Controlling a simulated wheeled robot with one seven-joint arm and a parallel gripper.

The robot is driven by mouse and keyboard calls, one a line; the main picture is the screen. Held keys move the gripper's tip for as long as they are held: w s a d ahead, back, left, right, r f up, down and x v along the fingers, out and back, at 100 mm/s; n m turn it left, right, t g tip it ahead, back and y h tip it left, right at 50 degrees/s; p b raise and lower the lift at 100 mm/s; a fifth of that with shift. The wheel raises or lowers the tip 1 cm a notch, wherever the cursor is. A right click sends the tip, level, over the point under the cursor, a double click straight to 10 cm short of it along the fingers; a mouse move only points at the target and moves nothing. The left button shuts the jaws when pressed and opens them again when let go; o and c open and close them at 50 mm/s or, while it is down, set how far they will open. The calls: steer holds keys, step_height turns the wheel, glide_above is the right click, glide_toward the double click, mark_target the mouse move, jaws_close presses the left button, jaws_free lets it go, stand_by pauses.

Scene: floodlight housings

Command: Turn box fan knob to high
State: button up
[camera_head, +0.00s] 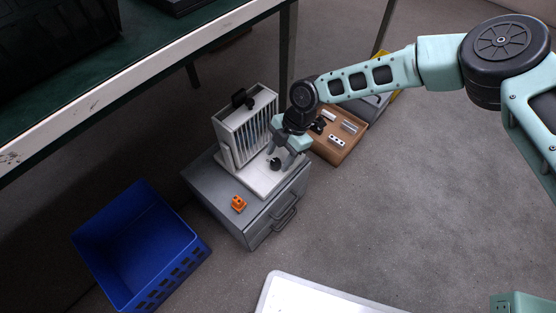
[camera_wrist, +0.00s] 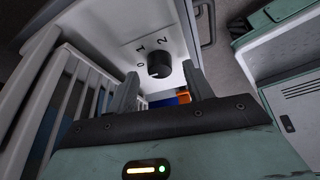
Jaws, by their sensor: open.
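The white box fan (camera_head: 228,136) stands on a grey drawer cabinet (camera_head: 213,185), with its slatted grille upright and a black handle on top. Its black knob (camera_head: 275,164) sits on the white base in front of the grille. In the wrist view the round knob (camera_wrist: 159,65) has the marks 0, 1 and 2 beside it; I cannot tell which mark it points to. My gripper (camera_head: 281,154) is open over the base. In the wrist view its two fingers are on either side of the knob, apart, and I see no clear contact.
An orange block (camera_head: 238,203) lies on the cabinet's front left corner. A blue crate (camera_head: 135,248) stands on the floor at left. A brown tray (camera_head: 336,151) with several small parts is behind my gripper. A green-topped table (camera_head: 140,60) is at upper left.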

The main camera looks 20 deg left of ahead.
steer(key=shift+s+a+f, duration=0.15)
steer(key=shift+s+f, duration=0.05)
steer(key=shift+f, duration=0.45)
steer(key=c, duration=1)
steer(key=shift+o, duration=0.2)
